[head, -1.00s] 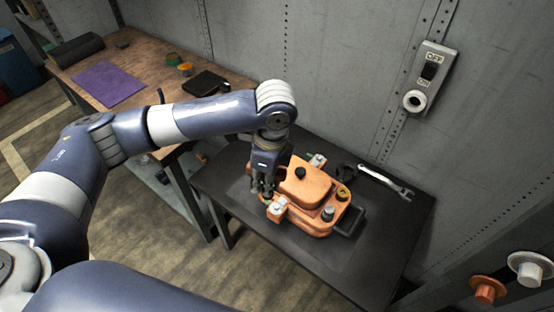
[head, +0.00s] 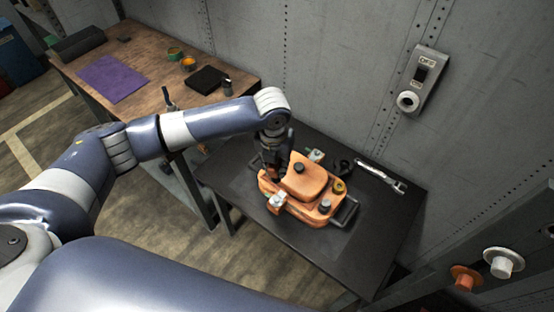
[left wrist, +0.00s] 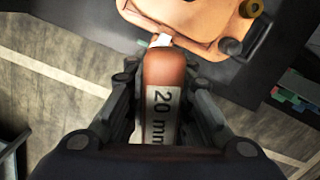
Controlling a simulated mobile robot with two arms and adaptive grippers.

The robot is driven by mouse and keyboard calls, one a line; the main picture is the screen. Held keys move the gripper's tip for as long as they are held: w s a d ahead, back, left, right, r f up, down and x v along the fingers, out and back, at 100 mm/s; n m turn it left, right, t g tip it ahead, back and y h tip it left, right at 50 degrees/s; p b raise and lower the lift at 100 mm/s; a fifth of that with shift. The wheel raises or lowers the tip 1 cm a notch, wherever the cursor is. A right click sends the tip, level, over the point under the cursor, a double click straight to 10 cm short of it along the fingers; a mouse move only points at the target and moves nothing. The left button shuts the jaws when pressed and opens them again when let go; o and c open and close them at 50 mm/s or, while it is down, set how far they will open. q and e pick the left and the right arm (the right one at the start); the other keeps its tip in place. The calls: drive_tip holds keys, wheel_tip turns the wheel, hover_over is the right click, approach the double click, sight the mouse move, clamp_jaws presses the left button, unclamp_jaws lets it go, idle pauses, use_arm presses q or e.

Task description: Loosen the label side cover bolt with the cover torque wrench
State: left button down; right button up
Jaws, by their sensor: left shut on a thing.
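An orange housing with a raised cover (head: 312,177) sits on the dark table. A pale fitting with a bolt (head: 277,202) is at its front left corner, and another pale fitting (head: 316,155) is at its back. I cannot tell which is the label side. My left gripper (head: 270,170) is at the housing's left end. In the left wrist view, the gripper (left wrist: 163,110) is shut on an orange handle marked "20 mm" (left wrist: 164,75), apparently the cover torque wrench. A small pale part shows beyond its tip, close to the housing (left wrist: 190,20). Whether they touch is unclear. My right gripper is out of view.
A silver wrench (head: 381,175) lies at the back of the dark table (head: 375,235), by the riveted wall. A switch box (head: 424,80) is on that wall. A wooden bench (head: 140,75) with a purple mat stands back left. Orange and white knobs (head: 503,262) are at right.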

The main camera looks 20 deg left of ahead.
use_arm(q)
drive_tip(key=shift+w+m, duration=0.15)
drive_tip(key=shift+m, duration=0.35)
drive_tip(key=shift+r+p, duration=0.1)
drive_tip(key=shift+p, duration=0.3)
wheel_tip(320, 180, down, 2)
drive_tip(key=shift+f+b, duration=0.25)
drive_tip(key=shift+b, duration=0.45)
wheel_tip(320, 180, down, 8)
drive_tip(key=b, duration=0.4)
drive_tip(key=shift+d+b, duration=0.1)
drive_tip(key=shift+b, duration=0.2)
drive_tip(key=shift+f+b, duration=0.4)
drive_tip(key=shift+f, duration=0.4)
drive_tip(key=shift+p, duration=0.3)
